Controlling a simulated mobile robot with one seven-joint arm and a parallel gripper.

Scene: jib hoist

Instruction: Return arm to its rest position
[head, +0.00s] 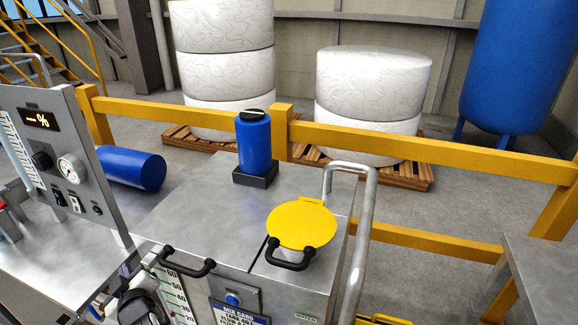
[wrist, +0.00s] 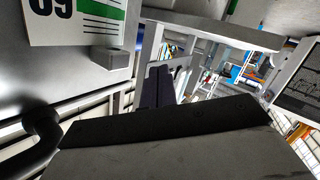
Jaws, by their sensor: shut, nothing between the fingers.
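My gripper (wrist: 160,72) shows in the wrist view as narrow dark fingers beyond a broad dark block at the bottom. The fingers are together with nothing between them. They point into open space, past the edge of a grey metal surface on the left. In the head view, dark rounded parts that look like my arm show at the bottom left, low beside the metal cabinet (head: 185,225). The gripper's fingers cannot be made out there.
The cabinet carries a yellow round lid (head: 301,225), black handles and a blue bottle (head: 254,142). A gauge panel (head: 62,160) and blue cylinder (head: 133,168) are left. A yellow railing (head: 430,150) runs behind. A bent metal pipe (head: 362,235) rises at right. The wrist view shows a numbered card (wrist: 75,20).

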